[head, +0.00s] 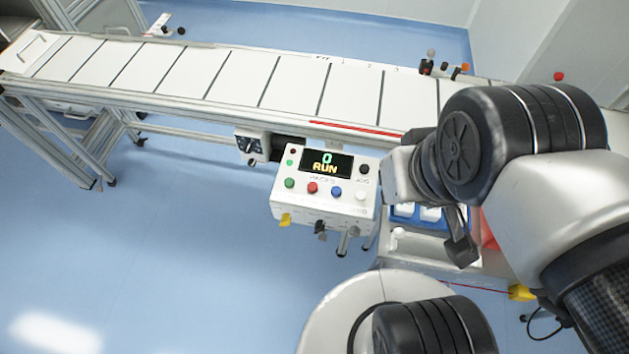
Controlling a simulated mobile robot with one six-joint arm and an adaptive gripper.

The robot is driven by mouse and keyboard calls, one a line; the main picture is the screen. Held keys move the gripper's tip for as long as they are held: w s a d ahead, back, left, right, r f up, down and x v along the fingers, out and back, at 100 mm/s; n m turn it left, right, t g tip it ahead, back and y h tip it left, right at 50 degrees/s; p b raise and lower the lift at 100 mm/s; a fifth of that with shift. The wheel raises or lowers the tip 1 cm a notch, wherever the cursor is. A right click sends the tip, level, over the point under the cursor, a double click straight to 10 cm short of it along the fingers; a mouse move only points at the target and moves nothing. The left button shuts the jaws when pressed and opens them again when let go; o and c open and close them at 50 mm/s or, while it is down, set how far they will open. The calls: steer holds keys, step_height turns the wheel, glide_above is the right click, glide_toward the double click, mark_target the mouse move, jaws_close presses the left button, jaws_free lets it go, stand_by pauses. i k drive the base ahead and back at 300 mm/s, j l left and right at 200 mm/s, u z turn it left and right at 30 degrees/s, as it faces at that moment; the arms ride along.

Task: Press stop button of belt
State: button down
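A white control box (325,205) is mounted at the front side of the belt (235,78). Its dark display (326,164) reads "0" and "RUN". Along its lower row sit a green button (289,183), a red button (313,188), a blue button (336,192) and a white button (361,195). A black knob (365,169) is at its upper right. The button labels are too small to read. My gripper (461,250) shows as a dark part pointing down, right of the box and apart from the buttons. Its fingers are not clear enough to judge.
A tray area with blue and white items (405,213) lies between the box and my arm. A small grey unit (252,146) hangs under the belt, left of the box. A yellow part (521,292) is at lower right. The blue floor at left is clear.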

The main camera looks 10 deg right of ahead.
mark_target(312, 187)
steer(key=j+z, duration=0.15)
steer(key=z, duration=0.2)
steer(key=k+j+z, duration=0.1)
steer(key=z, duration=0.25)
steer(key=k+j+z, duration=0.1)
steer(key=z, duration=0.25)
